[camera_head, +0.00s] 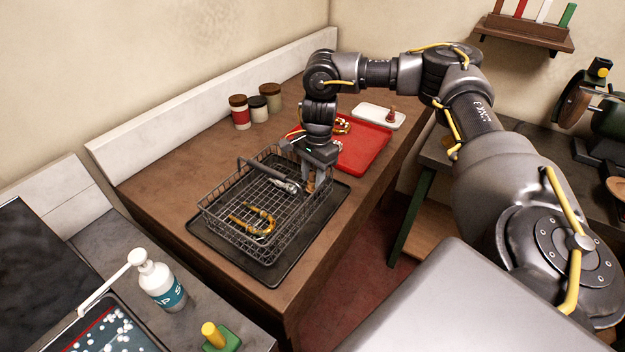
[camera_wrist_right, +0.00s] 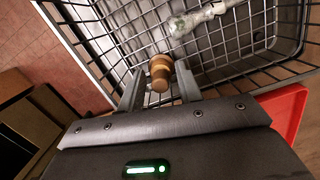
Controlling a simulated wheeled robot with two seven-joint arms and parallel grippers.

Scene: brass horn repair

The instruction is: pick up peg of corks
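A small tan and brown peg of corks (camera_wrist_right: 160,72) is inside the wire basket (camera_wrist_right: 262,50), near a corner. It also shows at the basket's right side in the head view (camera_head: 311,184). My right gripper (camera_head: 316,182) reaches down into the basket from above. In the right wrist view its two fingers (camera_wrist_right: 159,88) stand on either side of the peg, with small gaps visible, so it looks open. Whether a finger touches the peg is hard to tell. My left gripper is not in view.
The basket (camera_head: 215,222) also holds a curved brass tube (camera_head: 262,219) and a silver part (camera_head: 285,186), and sits on a dark tray (camera_head: 270,280). A red tray (camera_head: 365,148) and a white dish (camera_head: 370,113) lie behind. Several jars (camera_head: 240,115) stand at the back left.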

